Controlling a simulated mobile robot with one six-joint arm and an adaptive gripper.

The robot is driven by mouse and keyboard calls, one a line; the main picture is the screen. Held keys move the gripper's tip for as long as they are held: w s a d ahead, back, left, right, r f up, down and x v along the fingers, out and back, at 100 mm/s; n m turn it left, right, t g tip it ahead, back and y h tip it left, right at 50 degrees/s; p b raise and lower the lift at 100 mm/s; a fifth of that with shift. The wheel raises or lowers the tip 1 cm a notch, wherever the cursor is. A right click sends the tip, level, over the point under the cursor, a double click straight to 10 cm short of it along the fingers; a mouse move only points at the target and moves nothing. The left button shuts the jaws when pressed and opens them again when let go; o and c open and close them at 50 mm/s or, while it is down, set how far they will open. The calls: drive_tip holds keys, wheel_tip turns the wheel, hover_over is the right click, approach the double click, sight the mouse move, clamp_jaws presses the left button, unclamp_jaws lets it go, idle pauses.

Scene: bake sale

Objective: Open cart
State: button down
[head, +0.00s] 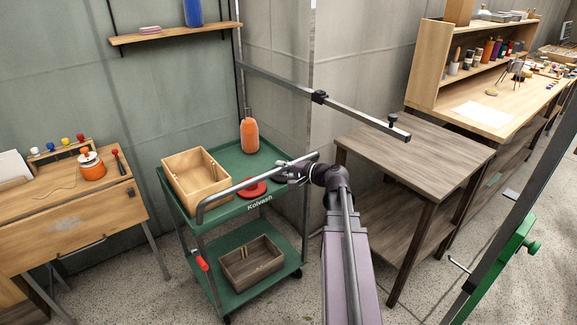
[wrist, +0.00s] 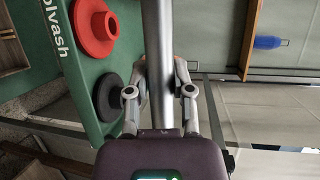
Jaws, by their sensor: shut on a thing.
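The cart (head: 236,213) is a green two-tier trolley marked "Kolvash", standing by the wall left of centre in the head view. Its grey tubular handle (head: 243,185) runs across the front, rising to the right. My gripper (head: 284,174) is shut on this handle near its right end. In the wrist view the handle (wrist: 158,35) passes between the fingers of the gripper (wrist: 160,85), and the green cart top (wrist: 62,40) lies to the left. Part of the cart's right side is hidden behind my arm.
On the cart stand a wooden box (head: 196,182), an orange bottle (head: 249,136) and a red disc (head: 252,188); a drawer-like box (head: 250,262) is below. A metal bar (head: 350,112) crosses above. Brown table (head: 420,150) stands right, wooden desk (head: 70,215) left.

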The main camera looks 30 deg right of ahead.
drive_tip(key=shift+s+a, duration=0.3)
drive_tip(key=shift+s, duration=0.45)
drive_tip(key=shift+c, duration=2.4)
unclamp_jaws()
drive_tip(key=shift+d, duration=0.1)
drive_tip(key=shift+w, duration=0.1)
